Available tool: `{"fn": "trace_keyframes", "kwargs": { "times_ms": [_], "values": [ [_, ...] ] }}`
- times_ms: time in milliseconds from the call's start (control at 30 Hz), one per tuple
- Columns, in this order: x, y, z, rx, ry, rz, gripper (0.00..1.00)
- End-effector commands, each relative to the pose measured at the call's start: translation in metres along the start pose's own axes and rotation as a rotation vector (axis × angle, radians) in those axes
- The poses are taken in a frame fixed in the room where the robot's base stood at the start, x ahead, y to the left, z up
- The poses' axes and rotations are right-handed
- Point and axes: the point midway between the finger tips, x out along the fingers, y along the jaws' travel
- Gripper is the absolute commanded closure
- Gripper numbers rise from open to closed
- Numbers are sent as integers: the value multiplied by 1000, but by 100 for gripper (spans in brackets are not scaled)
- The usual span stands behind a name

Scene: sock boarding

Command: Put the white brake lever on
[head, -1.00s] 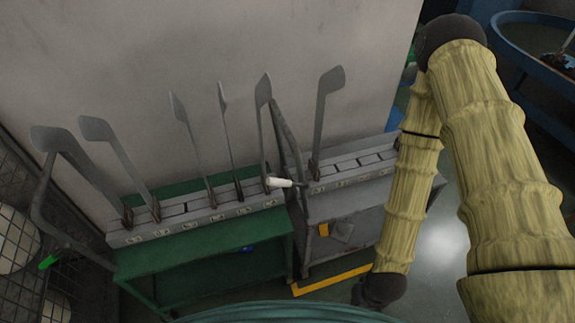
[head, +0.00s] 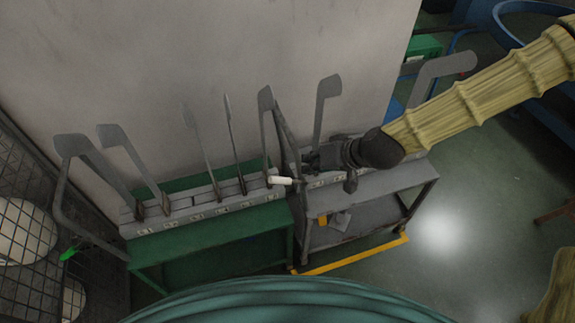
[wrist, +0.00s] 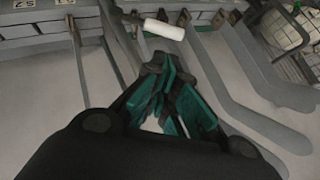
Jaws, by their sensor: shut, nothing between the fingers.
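The white brake lever (head: 281,180) is a short white handle sticking out at the inner end of the green cart's row, by the gap between the two carts. In the wrist view the white lever (wrist: 164,29) lies just beyond the fingertips. My gripper (head: 309,160) is beside it, slightly up and to the right in the head view. Its teal-padded fingers (wrist: 168,76) are shut and empty, and they appear apart from the lever. My gripper and wrist hide part of the grey cart's top.
Tall grey paddle-shaped boards (head: 128,155) stand in slotted rails on the green cart (head: 215,235) and grey cart (head: 375,195), close around my gripper. A wall (head: 200,60) rises behind. A wire cage (head: 25,200) stands at left. Open floor (head: 450,230) lies right.

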Motion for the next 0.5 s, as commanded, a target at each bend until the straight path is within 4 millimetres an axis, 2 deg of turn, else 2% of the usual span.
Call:
{"fn": "trace_keyframes", "kwargs": {
  "times_ms": [500],
  "values": [
    [8, 0, 0, 0, -1, 1, 100]
  ]
}}
